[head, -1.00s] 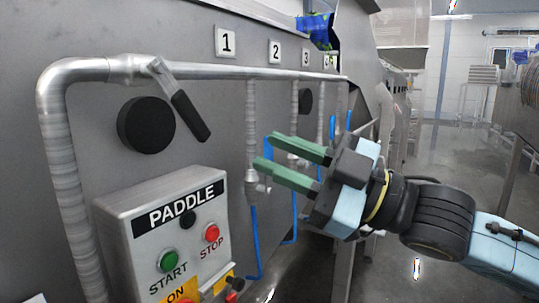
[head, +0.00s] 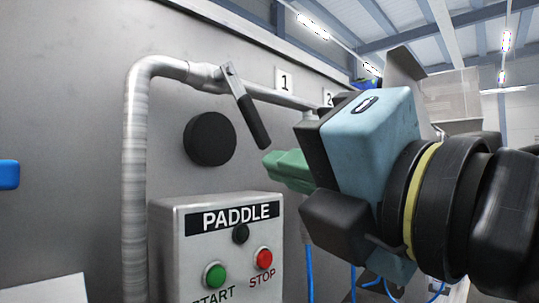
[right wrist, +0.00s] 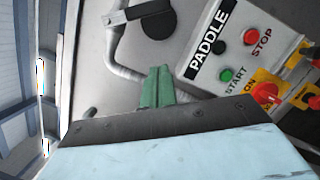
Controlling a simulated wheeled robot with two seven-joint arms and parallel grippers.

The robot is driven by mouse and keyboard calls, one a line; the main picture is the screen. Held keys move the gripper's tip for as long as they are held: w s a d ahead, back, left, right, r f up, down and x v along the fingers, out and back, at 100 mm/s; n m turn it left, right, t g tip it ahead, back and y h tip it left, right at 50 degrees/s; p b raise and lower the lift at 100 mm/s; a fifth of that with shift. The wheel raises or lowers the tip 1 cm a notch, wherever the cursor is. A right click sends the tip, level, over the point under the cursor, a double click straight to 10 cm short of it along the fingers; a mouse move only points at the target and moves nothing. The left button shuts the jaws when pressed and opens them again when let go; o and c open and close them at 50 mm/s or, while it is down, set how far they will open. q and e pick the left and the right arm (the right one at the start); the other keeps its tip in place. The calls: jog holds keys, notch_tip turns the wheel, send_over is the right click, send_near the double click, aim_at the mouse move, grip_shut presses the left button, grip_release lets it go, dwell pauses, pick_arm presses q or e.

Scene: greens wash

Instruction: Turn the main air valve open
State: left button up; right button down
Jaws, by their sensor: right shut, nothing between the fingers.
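The main air valve has a black-gripped lever (head: 247,108) on the grey pipe (head: 134,160) at the upper left of the panel. The lever slants down and to the right, away from the pipe's line. It also shows in the right wrist view as a dark lever (right wrist: 140,12) at the top. My right gripper (head: 270,168) has green fingers that are shut and empty. Its tips appear just right of and below the lever's end in the head view, apart from it. In the right wrist view the green fingers (right wrist: 158,72) lie together. My left gripper is not in view.
A PADDLE control box (head: 190,225) with a green START button (head: 215,275) and a red STOP button (head: 264,258) is below the lever. A black round knob (head: 210,139) sits on the panel left of the lever. Number plates line the wall.

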aim_at(261, 137)
jog(key=shift+w+a+r+p, duration=0.35)
jog(key=shift+w+a+r, duration=0.3)
jog(key=shift+w, duration=1.05)
jog(key=shift+w+a+r+p, duration=0.3)
jog(key=shift+w+a+r, duration=0.4)
jog(key=shift+w, duration=0.95)
jog(key=shift+w+a+r+p, duration=0.45)
jog(key=shift+w+a, duration=0.35)
jog(key=shift+w, duration=0.9)
jog(key=shift+d+r, duration=0.1)
jog(key=shift+w+d+n, duration=0.15)
jog(key=shift+w+n, duration=0.05)
jog(key=shift+n, duration=0.2)
